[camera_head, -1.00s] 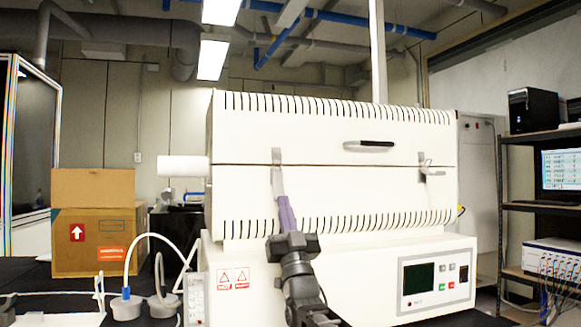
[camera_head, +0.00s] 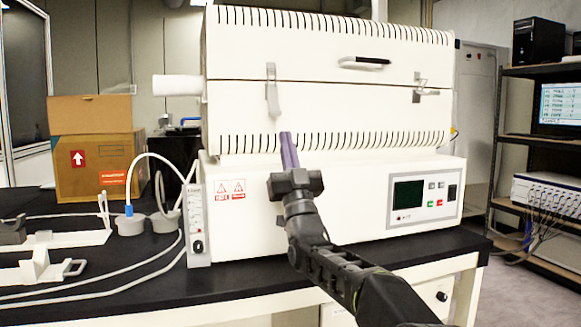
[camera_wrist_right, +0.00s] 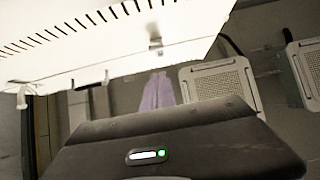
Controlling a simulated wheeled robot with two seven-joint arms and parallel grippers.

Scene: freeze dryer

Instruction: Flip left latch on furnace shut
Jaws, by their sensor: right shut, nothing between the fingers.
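The white furnace (camera_head: 330,105) stands on a control base on the bench. Its left latch (camera_head: 272,92) is a narrow metal piece at the seam between lid and lower body, with its lever hanging downward, apparently close to the front face. The right latch (camera_head: 421,90) sits at the same seam and looks raised from the face. My right gripper (camera_head: 288,150), with purple fingers, is shut and empty just below the left latch, with a small gap in the picture. Its fingers also show in the right wrist view (camera_wrist_right: 157,92), below the furnace front (camera_wrist_right: 90,45). My left gripper is out of view.
A white tube (camera_head: 177,86) sticks out of the furnace's left side. A cardboard box (camera_head: 95,165) and cabled fittings (camera_head: 130,222) stand on the bench to the left. A shelf (camera_head: 540,138) is at the right.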

